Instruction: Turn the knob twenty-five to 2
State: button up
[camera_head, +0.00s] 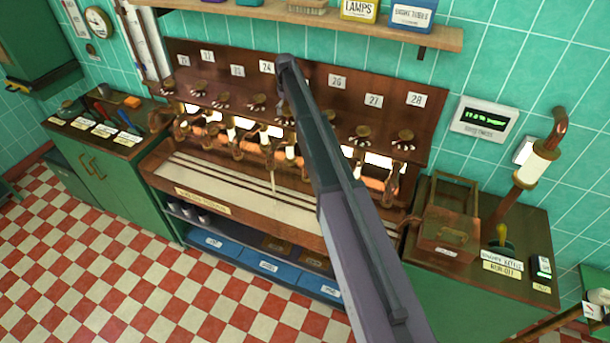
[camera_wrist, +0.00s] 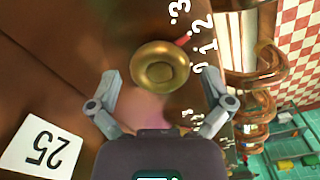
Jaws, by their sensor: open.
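The knob twenty-five (camera_wrist: 160,68) is a round brass knob on a dark wooden panel in the wrist view. Its red pointer (camera_wrist: 186,40) sticks out to the upper right, roughly towards the white 2 (camera_wrist: 203,22); the exact mark is hard to tell. A white plate reading 25 (camera_wrist: 43,146) is at lower left. My gripper (camera_wrist: 160,78) is open, with one fingertip on each side of the knob and visible gaps between. I cannot tell its depth relative to the knob. In the head view my arm hides this knob and its plate.
The wooden panel (camera_head: 190,55) carries a row of other knobs, such as one under plate 26 (camera_head: 337,81). Copper pipework (camera_wrist: 258,65) is right of the knob in the wrist view. A shelf (camera_head: 300,15) with tins is above the panel. The checkered floor (camera_head: 120,260) is clear.

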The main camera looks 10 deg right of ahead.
aim_at(288, 110)
jog(key=m, duration=0.5)
jog(key=shift+m, duration=0.3)
jog(key=m, duration=0.5)
jog(key=shift+m, duration=0.3)
notch_tip(288, 110, up, 8)
jog(key=p, duration=0.8)
jog(key=s+f+n+b, duration=0.1)
jog(key=s+f+b, duration=0.4)
jog(key=s, duration=0.6)
jog(key=s+f+n+b, duration=0.1)
jog(key=s+f+b, duration=0.4)
jog(key=s, duration=0.6)
jog(key=s+f+n+b, duration=0.1)
jog(key=s+f+b, duration=0.5)
jog(key=s, duration=0.5)
jog(key=shift+n, duration=0.3)
jog(key=s+n, duration=0.1)
jog(key=s, duration=1.1)
jog(key=shift+s+f+b, duration=0.4)
jog(key=shift+f+b, duration=0.05)
